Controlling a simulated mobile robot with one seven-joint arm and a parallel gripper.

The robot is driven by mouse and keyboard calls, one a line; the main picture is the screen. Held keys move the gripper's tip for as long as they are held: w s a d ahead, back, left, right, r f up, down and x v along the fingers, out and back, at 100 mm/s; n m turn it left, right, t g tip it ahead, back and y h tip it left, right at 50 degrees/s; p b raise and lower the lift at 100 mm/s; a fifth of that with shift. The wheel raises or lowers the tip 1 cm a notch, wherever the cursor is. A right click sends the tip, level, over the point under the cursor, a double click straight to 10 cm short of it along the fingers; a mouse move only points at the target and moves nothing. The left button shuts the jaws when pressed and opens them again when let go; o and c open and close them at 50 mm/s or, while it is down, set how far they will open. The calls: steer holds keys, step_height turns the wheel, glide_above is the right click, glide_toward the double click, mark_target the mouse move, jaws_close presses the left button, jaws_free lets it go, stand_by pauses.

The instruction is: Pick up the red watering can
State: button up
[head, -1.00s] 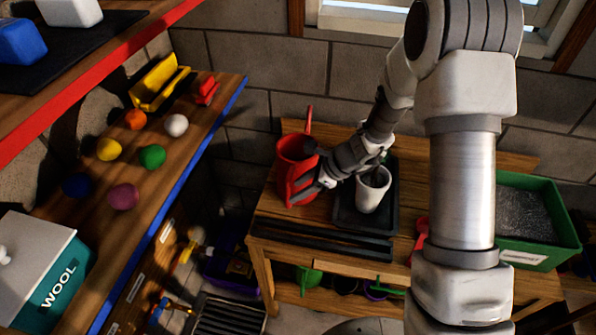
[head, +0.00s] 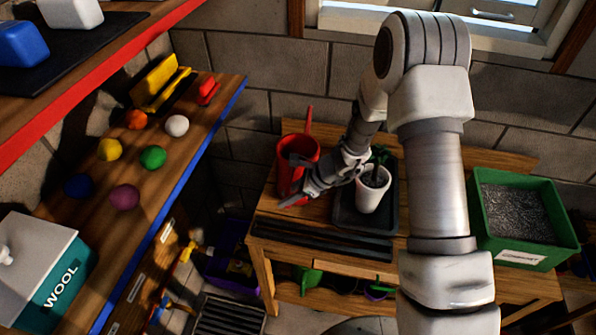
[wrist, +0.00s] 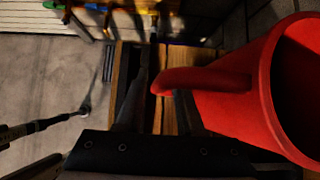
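The red watering can (head: 291,151) stands upright at the left end of the wooden bench, its thin spout pointing up. My gripper (head: 289,183) is at the can's near right side, with its fingers apart. In the wrist view the can (wrist: 245,105) fills the right side, and a rounded red part juts left from it. My gripper (wrist: 157,100) shows there with a gap between its fingers. The tip of the red part lies across the right finger's line, over the gap. I cannot tell whether the fingers touch it.
A white pot (head: 370,196) with a plant stands on a black tray (head: 349,218) right beside my gripper. A green bin (head: 540,238) of dark grains is at the bench's right. A blue-edged shelf (head: 190,150) with several coloured balls is at the left.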

jaws_close()
steer(key=shift+w+r, duration=0.15)
stand_by(0.9)
